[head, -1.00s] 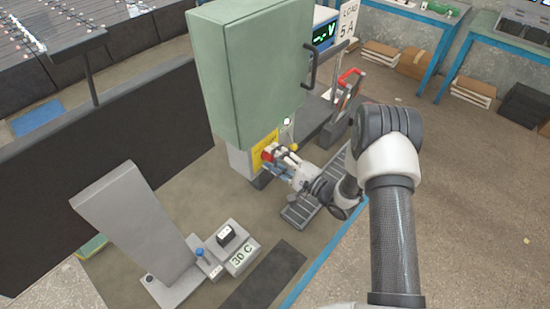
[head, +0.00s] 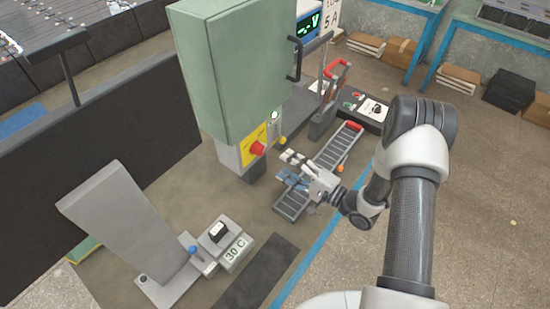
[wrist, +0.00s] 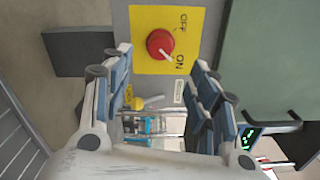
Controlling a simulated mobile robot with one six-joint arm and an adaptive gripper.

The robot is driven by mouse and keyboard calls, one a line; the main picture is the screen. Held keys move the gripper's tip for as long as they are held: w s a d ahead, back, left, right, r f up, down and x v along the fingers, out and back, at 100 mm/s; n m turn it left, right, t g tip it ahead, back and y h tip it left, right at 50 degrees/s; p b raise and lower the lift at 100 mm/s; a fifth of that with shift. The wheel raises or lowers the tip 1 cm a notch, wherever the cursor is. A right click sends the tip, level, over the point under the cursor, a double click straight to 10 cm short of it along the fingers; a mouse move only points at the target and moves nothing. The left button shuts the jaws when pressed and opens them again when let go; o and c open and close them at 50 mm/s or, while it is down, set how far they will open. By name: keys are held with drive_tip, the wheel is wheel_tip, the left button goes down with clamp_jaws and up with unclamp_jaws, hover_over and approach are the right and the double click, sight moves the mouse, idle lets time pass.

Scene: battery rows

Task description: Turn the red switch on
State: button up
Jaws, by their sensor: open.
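The red switch (head: 257,148) is a round knob on a yellow plate (head: 247,153) below the green cabinet. In the wrist view the knob (wrist: 160,44) shows its front, and its white pointer mark slants toward the word ON, away from OFF. My gripper (head: 287,168) is to the right of the switch and apart from it. In the wrist view its two fingers (wrist: 163,64) are spread wide, with nothing between them touching the knob.
The green cabinet (head: 230,75) with a dark handle (head: 294,58) overhangs the plate. A yellow knob (head: 282,141) sits beside the switch. A grey roller track (head: 338,147) lies under and behind my gripper. A box marked 30 C (head: 235,248) stands at the front.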

drive_tip(key=shift+v, duration=1.2)
drive_tip(key=w+d+r+n+h, duration=0.5)
drive_tip(key=w+d+r+h, duration=0.1)
drive_tip(key=w+r+h, duration=0.2)
drive_tip(key=s+d+r+n+h, duration=0.1)
drive_tip(key=s+d+r+h, duration=0.2)
drive_tip(key=r, duration=0.3)
drive_tip(key=s+d+r+h, duration=0.2)
drive_tip(key=d+r+h, duration=0.1)
drive_tip(key=d+r, duration=0.15)
drive_tip(key=s+a+r+n+g, duration=0.1)
drive_tip(key=s+a+r+g, duration=0.1)
drive_tip(key=s, duration=0.8)
drive_tip(key=s+a+r+n+g, duration=0.1)
drive_tip(key=s+a+r+g, duration=0.1)
drive_tip(key=s, duration=0.8)
drive_tip(key=s+a+r+n+g, duration=0.1)
drive_tip(key=s+a+n+g, duration=0.1)
drive_tip(key=s, duration=0.8)
drive_tip(key=shift+r, duration=0.4)
